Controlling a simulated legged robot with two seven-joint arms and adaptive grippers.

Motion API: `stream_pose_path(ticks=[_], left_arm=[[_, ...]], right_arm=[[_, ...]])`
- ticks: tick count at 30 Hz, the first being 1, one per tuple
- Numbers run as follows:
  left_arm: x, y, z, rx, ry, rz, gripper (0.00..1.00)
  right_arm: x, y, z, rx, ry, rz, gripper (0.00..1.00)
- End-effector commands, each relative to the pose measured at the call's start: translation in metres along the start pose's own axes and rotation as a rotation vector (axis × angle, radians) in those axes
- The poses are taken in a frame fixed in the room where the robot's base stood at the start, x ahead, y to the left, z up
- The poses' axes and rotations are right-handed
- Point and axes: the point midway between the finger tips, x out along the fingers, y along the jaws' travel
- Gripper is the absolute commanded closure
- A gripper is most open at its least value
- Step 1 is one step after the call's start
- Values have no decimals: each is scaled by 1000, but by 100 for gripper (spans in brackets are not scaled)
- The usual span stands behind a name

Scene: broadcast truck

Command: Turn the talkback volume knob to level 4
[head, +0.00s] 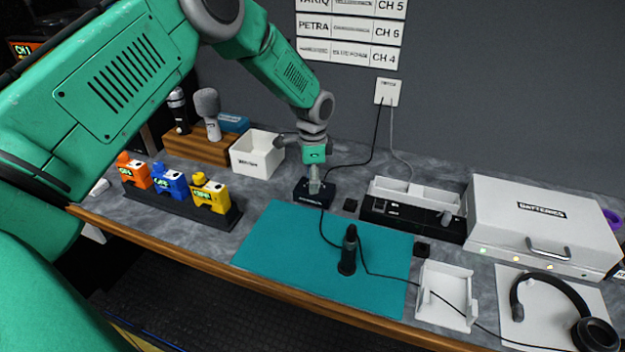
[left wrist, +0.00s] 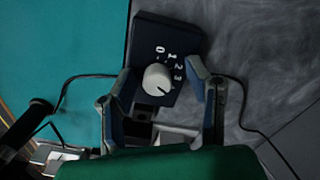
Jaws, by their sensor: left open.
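The talkback box is a small dark box (head: 303,197) on the counter behind the teal mat. In the left wrist view its dark blue panel (left wrist: 150,38) carries a white round volume knob (left wrist: 157,79). The numerals 0, 1, 2 and 3 show around the knob; no 4 is readable. A dark line on the knob points to the lower right, beyond the 3. My left gripper (head: 314,186) is over the box from above. In the left wrist view its open fingers (left wrist: 161,80) stand on either side of the knob, with gaps. My right gripper is not in view.
A teal mat (head: 285,255) with a dark upright handheld device (head: 348,252) lies in front. Orange, blue and yellow packs (head: 209,193) stand at left. A white bin (head: 257,154) is behind. A white batteries case (head: 535,215) and headset (head: 545,285) are at right. Cables run nearby.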

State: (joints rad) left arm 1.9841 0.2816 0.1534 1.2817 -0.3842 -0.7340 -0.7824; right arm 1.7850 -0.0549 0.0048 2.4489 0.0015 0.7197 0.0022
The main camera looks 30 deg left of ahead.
Motion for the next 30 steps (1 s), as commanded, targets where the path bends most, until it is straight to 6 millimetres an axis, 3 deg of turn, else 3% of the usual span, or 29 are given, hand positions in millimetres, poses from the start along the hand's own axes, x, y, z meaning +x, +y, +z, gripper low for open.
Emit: stream_pose_path(ticks=[16,21,30], left_arm=[[-100,-2,3,-2,4,-2,56],[-115,-2,4,-2,2,-1,56],[-117,-1,4,-2,2,0,56]], right_arm=[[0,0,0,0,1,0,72],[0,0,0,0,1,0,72],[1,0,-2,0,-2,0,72]])
